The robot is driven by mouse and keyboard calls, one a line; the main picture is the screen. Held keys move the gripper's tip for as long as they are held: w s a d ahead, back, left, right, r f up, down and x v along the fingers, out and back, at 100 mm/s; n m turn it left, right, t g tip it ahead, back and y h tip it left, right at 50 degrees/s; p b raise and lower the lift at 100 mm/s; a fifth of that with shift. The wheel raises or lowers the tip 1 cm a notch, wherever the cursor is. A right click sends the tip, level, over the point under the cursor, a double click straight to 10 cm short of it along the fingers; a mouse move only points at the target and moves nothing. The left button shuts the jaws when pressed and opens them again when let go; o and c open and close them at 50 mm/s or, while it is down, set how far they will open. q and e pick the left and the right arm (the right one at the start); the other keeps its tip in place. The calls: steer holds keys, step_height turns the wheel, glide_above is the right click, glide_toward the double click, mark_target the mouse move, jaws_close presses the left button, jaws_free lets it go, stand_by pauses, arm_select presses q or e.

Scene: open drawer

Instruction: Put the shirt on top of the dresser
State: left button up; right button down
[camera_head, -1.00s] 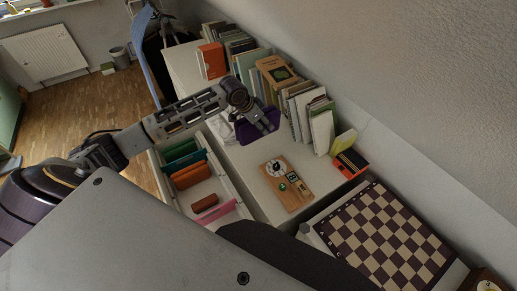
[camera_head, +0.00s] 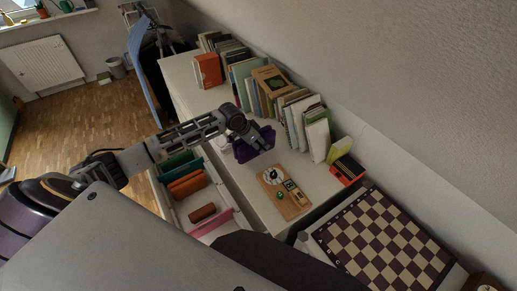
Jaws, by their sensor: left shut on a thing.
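The purple shirt (camera_head: 242,153) is folded and held at the tip of my left gripper (camera_head: 260,144), which is shut on it. It is over the white dresser top (camera_head: 188,90), near the front edge; I cannot tell whether it touches the surface. The dresser's top drawer (camera_head: 231,233) is open. It holds folded clothes: green (camera_head: 177,160), orange (camera_head: 187,186), brown (camera_head: 202,213) and pink (camera_head: 213,223). My right gripper is out of view.
A row of books (camera_head: 270,88) stands along the wall side of the dresser top. A chessboard (camera_head: 384,238) is at the right.

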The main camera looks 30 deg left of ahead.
arm_select(q)
steer(key=shift+s+f, duration=0.15)
steer(key=shift+f, duration=1.7)
steer(key=o, duration=1.3)
steer(key=shift+f, duration=0.1)
steer(key=shift+c, duration=0.2)
steer(key=shift+r, duration=0.2)
steer(key=shift+v, duration=5.85)
